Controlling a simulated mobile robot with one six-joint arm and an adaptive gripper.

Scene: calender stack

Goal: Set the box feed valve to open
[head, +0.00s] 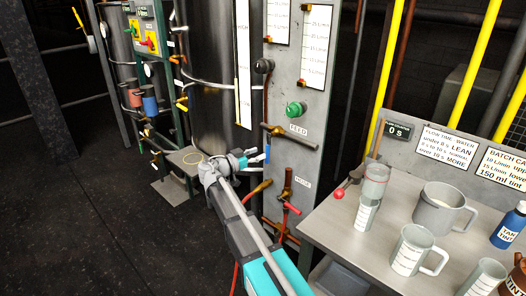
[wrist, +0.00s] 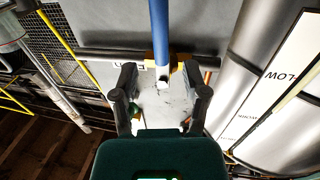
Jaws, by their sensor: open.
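A blue lever (wrist: 159,28) on a brass valve body (wrist: 177,62) shows in the wrist view, on a horizontal grey pipe. A label beside it is mostly hidden, so I cannot confirm that this is the box feed valve. My gripper (wrist: 160,80) is open, with one finger on each side of the lever's line. The lever's pale near end shows between the fingers, and I see no clear contact. In the head view my gripper (head: 243,160) is beside the lower panel, close to the blue lever (head: 258,158).
The grey panel (head: 290,85) carries a green knob (head: 295,109), a FEED label and red-handled MODE piping (head: 287,195). A dark tank (head: 215,70) stands to its left. A bench (head: 350,235) with measuring jugs (head: 412,250) is at right. Floor at left is clear.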

